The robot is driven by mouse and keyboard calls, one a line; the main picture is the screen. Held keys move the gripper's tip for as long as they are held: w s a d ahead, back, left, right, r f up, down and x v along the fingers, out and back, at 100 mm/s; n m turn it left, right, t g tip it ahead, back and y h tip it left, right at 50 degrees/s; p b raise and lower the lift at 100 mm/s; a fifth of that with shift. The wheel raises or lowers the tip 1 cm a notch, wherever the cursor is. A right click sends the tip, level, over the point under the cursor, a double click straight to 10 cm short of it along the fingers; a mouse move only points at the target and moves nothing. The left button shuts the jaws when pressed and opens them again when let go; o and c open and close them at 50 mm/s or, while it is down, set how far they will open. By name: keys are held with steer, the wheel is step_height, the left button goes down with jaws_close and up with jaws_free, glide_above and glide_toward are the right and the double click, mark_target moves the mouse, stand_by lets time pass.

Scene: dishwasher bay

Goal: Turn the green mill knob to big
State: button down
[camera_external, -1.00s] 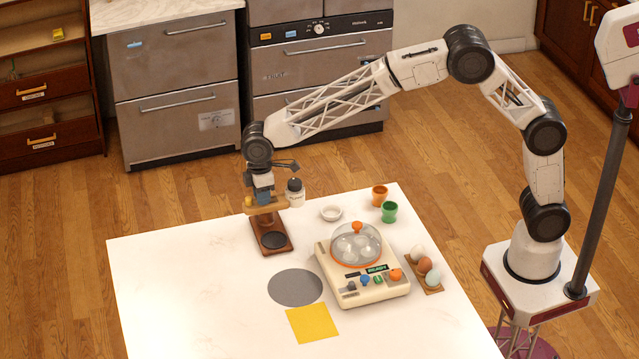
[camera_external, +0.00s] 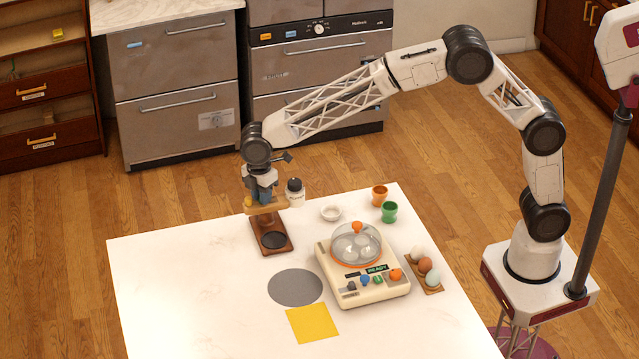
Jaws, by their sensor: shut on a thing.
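The mill (camera_external: 267,207) stands at the back of the white table, with a brown wooden base and a tan crosspiece with a yellowish end. My gripper (camera_external: 263,195) points down at its top and is shut on the mill knob. The fingers hide the knob, so I cannot see its green colour, its marks or its setting. A dark round dish or plate (camera_external: 273,240) lies on the front of the mill's base.
A cream cooker (camera_external: 375,293) with a clear lid and several coloured knobs stands to the right. A dark-capped jar (camera_external: 295,197) stands close right of the mill. A white bowl (camera_external: 331,213), orange cup (camera_external: 380,195) and green cup (camera_external: 389,212) stand behind the cooker. The table's left is clear.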

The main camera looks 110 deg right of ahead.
steer(key=shift+n, duration=0.3)
steer(key=c, duration=0.9)
jaws_free()
steer(key=shift+c, duration=0.2)
steer(key=shift+r, duration=0.15)
steer(key=shift+w+d+r, duration=0.1)
steer(key=shift+d+r, duration=0.05)
steer(key=shift+r, duration=3.65)
